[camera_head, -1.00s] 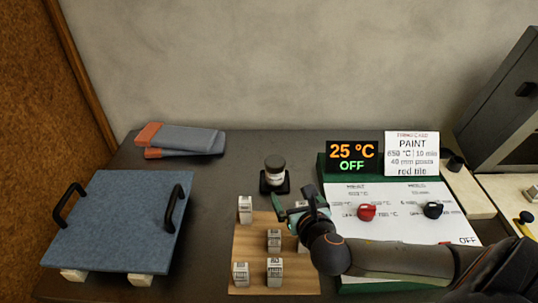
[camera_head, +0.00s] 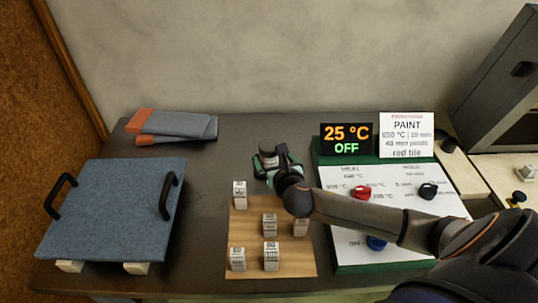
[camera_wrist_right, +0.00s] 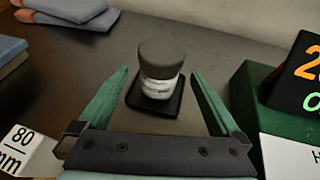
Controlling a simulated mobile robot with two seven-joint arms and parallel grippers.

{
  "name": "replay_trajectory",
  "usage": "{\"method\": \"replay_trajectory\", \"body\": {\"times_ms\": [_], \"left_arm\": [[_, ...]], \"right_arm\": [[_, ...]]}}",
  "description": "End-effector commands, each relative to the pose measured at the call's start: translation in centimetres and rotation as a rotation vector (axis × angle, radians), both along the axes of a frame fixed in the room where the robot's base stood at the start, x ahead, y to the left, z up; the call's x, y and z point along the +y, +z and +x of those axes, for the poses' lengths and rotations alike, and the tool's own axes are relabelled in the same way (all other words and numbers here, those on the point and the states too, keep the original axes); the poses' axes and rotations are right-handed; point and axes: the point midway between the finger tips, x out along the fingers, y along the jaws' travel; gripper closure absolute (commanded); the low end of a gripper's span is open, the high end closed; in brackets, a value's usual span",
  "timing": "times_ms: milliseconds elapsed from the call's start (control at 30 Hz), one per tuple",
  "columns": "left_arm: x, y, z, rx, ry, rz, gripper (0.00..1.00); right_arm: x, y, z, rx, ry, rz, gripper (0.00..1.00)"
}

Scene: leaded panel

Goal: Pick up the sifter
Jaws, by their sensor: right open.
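The sifter is a small jar (camera_head: 267,147) with a dark grey cap and a pale label. It stands upright on a small black square base at the back middle of the table, and in the right wrist view the jar (camera_wrist_right: 161,56) stands beyond my right gripper's crossbar. My right gripper (camera_head: 268,165) is open, with its green fingers pointing toward the jar, one to each side of it in the wrist view. Nothing is held between the fingers. My gripper hides the jar's lower part in the head view. My left gripper is out of view.
A wooden board (camera_head: 250,259) with several labelled blocks lies in front. The green-framed control panel (camera_head: 340,263) with knobs and a display (camera_head: 346,138) stands to the right. Folded grey-orange gloves (camera_head: 178,126) and a blue handled slab (camera_head: 112,210) are to the left.

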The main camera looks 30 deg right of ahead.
Motion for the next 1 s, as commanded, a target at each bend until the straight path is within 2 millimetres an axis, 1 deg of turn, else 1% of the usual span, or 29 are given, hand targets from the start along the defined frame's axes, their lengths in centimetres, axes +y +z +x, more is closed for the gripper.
{"method": "replay_trajectory", "body": {"times_ms": [33, 100, 200, 467, 1000], "left_arm": [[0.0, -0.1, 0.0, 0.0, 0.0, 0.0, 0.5], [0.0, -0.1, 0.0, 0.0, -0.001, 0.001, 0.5], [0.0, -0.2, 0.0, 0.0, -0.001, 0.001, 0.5], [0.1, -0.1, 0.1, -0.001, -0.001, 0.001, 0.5], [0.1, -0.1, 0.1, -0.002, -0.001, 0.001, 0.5]], "right_arm": [[-0.2, -0.3, 0.7, 0.0, -0.003, 0.0, 0.0], [-0.4, -0.6, 1.4, -0.001, -0.001, -0.001, 0.0], [-0.6, -0.9, 1.9, 0.001, 0.0, -0.002, 0.0], [-0.6, -0.9, 2.0, 0.0, 0.001, -0.001, 0.0], [-0.7, -0.9, 2.0, 0.001, 0.0, -0.001, 0.61]]}}
